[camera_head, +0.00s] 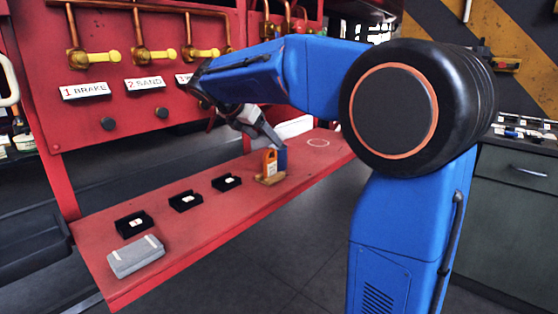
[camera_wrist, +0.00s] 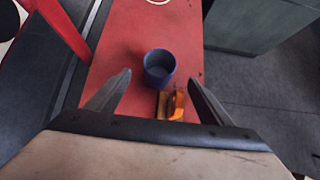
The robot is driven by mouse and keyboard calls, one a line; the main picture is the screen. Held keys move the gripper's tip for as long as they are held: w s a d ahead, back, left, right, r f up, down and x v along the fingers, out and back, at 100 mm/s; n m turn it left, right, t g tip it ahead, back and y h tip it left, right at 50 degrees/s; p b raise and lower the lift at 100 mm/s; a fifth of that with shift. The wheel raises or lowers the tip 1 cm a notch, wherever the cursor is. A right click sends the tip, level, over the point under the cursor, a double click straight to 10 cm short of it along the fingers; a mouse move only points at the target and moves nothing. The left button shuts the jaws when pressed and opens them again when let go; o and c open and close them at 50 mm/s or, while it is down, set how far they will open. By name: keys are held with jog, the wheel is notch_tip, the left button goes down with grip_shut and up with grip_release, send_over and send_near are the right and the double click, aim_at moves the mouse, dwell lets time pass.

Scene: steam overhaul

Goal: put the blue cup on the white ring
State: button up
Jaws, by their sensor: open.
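The blue cup (camera_wrist: 159,68) stands upright on the red shelf, between and just beyond my fingertips in the wrist view. In the head view the cup (camera_head: 282,157) is partly hidden behind an orange item. The white ring (camera_head: 318,142) is a thin circle on the shelf, to the right of the cup; only its edge (camera_wrist: 158,2) shows at the top of the wrist view. My gripper (camera_wrist: 156,84) is open and empty, its fingers to either side of the cup's near side. In the head view my gripper (camera_head: 270,138) is just above the cup.
An orange item (camera_wrist: 174,104) on a tan base stands close beside the cup. Black trays (camera_head: 186,201) and a grey block (camera_head: 135,256) lie along the red shelf (camera_head: 215,215). A red panel with brass valves (camera_head: 153,56) rises behind. The shelf around the ring looks clear.

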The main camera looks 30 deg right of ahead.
aim_at(282, 153)
jog(key=x, duration=0.8)
jog(key=shift+d, duration=0.1)
jog(key=shift+w+r+x, duration=0.1)
jog(key=shift+r+x, duration=0.05)
jog(key=shift+x, duration=1.2)
jog(key=shift+w+r+x, duration=0.1)
jog(key=shift+x, duration=1.2)
jog(key=shift+d, duration=0.2)
jog(key=c, duration=1.3)
jog(key=shift+r, duration=0.1)
